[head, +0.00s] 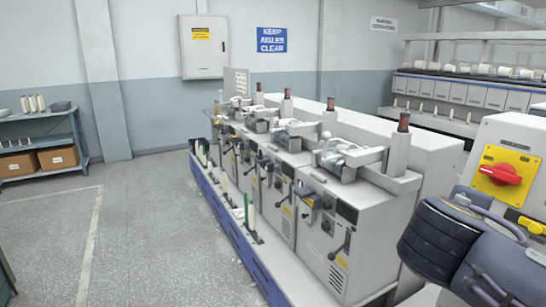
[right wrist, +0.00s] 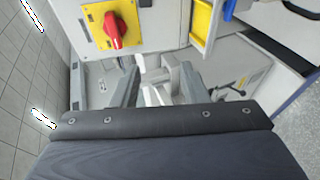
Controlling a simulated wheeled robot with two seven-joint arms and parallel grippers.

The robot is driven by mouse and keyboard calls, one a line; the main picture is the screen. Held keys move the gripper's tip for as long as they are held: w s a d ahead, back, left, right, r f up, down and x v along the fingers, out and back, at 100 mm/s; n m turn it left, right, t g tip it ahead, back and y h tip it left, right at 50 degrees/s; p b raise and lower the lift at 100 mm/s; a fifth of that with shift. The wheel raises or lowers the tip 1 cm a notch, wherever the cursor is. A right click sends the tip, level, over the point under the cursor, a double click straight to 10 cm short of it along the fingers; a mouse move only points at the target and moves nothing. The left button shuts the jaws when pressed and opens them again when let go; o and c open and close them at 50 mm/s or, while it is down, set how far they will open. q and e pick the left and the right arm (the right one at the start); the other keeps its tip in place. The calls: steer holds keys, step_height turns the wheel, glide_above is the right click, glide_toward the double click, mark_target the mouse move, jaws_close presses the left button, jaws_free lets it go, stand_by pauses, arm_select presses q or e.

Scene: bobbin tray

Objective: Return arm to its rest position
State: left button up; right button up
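My right arm (head: 445,240), in a dark padded cover, shows at the lower right of the head view, close to the machine panel with the red switch. In the right wrist view my right gripper (right wrist: 159,82) has its two grey fingers apart. Pale machine parts show beyond the gap, and I see nothing clearly held. My left arm and left gripper are not in the head view.
The red rotary switch (head: 502,174) on its yellow plate stands near my right arm, also in the right wrist view (right wrist: 115,30). A long winding machine (head: 325,240) fills the middle. A shelf with cardboard boxes (head: 58,157) stands left. The grey floor (head: 150,230) between is clear.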

steer(key=s+f+m+g+y, duration=0.1)
steer(key=s+f+g+y, duration=0.4)
steer(key=f, duration=0.6)
steer(key=s+a+f+m+t+y, duration=0.1)
steer(key=s+a+f+m+y, duration=0.7)
steer(key=s+f, duration=0.4)
steer(key=a+f+y, duration=0.1)
steer(key=a, duration=0.1)
steer(key=shift+a+f+m, duration=0.3)
steer(key=shift+a+f, duration=0.05)
steer(key=shift+c, duration=0.4)
